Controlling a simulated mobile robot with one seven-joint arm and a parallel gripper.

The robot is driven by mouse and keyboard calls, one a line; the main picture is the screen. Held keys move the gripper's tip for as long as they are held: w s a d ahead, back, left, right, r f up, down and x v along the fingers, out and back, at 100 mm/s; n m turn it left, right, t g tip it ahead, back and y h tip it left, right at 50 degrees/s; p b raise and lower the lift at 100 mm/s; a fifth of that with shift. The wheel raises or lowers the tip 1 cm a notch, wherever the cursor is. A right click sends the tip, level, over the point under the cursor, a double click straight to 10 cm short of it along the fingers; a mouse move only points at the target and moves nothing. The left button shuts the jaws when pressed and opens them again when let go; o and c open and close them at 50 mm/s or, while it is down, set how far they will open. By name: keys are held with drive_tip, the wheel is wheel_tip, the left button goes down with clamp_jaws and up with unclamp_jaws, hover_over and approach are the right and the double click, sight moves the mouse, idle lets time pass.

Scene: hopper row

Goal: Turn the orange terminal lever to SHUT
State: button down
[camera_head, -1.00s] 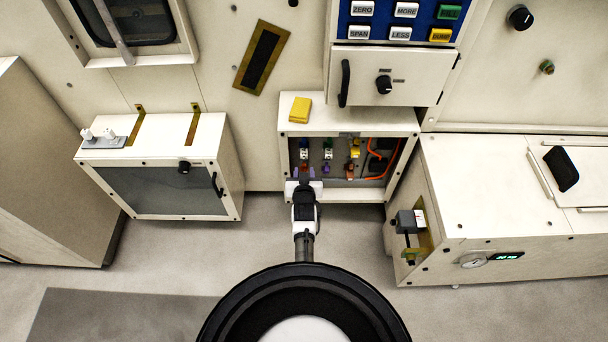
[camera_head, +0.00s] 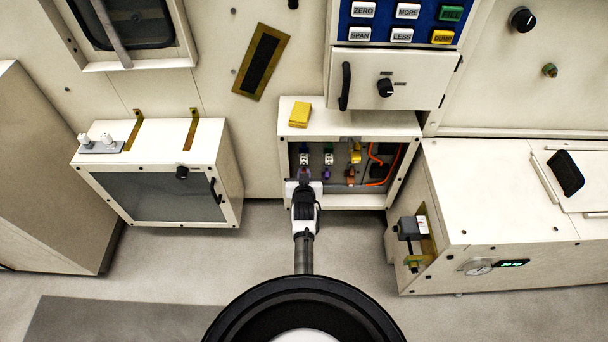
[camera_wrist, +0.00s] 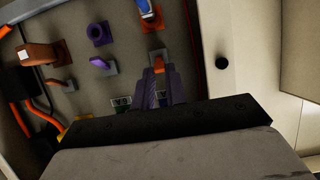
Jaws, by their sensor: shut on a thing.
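The orange terminal lever (camera_wrist: 158,63) shows in the wrist view, a small orange piece in front of a grey mounting plate. The purple fingertips of my gripper (camera_wrist: 162,76) are closed together on it, and they cover part of it. In the head view my gripper (camera_head: 304,186) reaches into the lower left of the open terminal box (camera_head: 407,128), and the wrist hides the lever there. I cannot read the lever's SHUT mark. Green labels (camera_wrist: 123,102) lie partly behind the fingers in the wrist view.
Purple fittings (camera_wrist: 99,33) and a brown-orange block (camera_wrist: 38,54) stand beside the lever. Orange cable (camera_head: 374,154) runs at the box's right. A yellow block (camera_head: 300,114) lies on the box top. A cabinet door (camera_head: 420,75) is above.

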drive_tip(key=shift+f+b, duration=0.4)
drive_tip(key=shift+b, duration=0.3)
drive_tip(key=shift+s+f+t+b, duration=0.15)
drive_tip(key=shift+t+b, duration=0.55)
drive_tip(key=shift+b, duration=0.45)
drive_tip(key=shift+r, duration=0.2)
drive_tip(key=c, duration=1.4)
unclamp_jaws()
drive_tip(key=shift+c, duration=0.2)
drive_tip(key=shift+s, duration=0.1)
